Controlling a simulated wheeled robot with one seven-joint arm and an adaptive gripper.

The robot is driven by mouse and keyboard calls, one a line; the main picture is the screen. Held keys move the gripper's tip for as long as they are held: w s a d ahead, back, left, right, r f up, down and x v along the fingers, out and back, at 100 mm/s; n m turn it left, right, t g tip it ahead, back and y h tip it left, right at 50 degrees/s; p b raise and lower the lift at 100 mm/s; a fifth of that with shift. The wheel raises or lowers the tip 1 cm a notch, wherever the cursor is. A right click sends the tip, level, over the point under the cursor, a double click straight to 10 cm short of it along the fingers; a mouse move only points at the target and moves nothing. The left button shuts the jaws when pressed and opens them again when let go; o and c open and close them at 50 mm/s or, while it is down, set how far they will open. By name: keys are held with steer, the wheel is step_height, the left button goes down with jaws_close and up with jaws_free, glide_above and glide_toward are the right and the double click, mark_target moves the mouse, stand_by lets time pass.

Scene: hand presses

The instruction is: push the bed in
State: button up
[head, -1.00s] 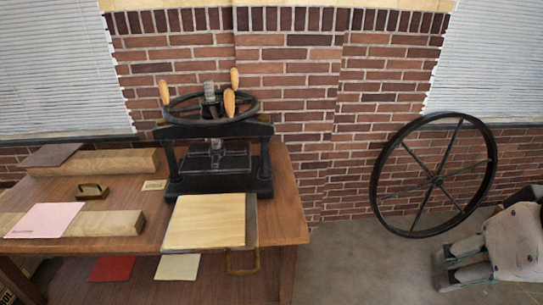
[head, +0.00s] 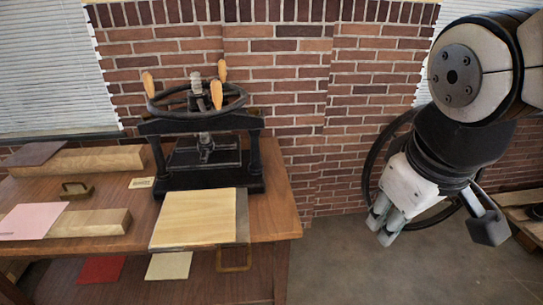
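The press bed (head: 244,230) is a dark plate that sticks out from the front of the black hand press, over the table's front edge. A pale wooden board (head: 195,219) lies on it. A brass loop handle (head: 234,260) hangs at the bed's front. The press (head: 205,150) stands on the table, with a handwheel (head: 196,100) and several wooden handles on top. My gripper (head: 380,230) is at the right, well apart from the bed and pointing downward. It looks empty, but the gap between its fingers is hard to make out.
The wooden table (head: 280,210) also holds wood blocks (head: 85,160), pink sheets and a small brass handle (head: 76,190). A lower shelf holds a red sheet (head: 102,269) and a cream sheet. A large spoked wheel (head: 374,165) stands behind my arm. Open floor lies right of the table.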

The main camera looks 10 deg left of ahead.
steer(key=w+a+f+n+b, duration=0.1)
steer(key=w+a+f+n, duration=0.35)
steer(key=a, duration=0.25)
steer(key=n+g+y+b, duration=0.15)
steer(key=n+b, duration=0.25)
steer(key=n, duration=0.6)
glide_toward(233, 269)
steer(key=shift+g+h, duration=0.25)
steer(key=f, duration=0.2)
steer(key=w+f+b, duration=0.1)
steer(key=f, duration=0.2)
steer(key=f+b, duration=0.1)
steer(key=f, duration=0.1)
steer(key=shift+w+a+f, duration=0.35)
steer(key=shift+w, duration=0.05)
steer(key=shift+c, duration=0.2)
jaws_close()
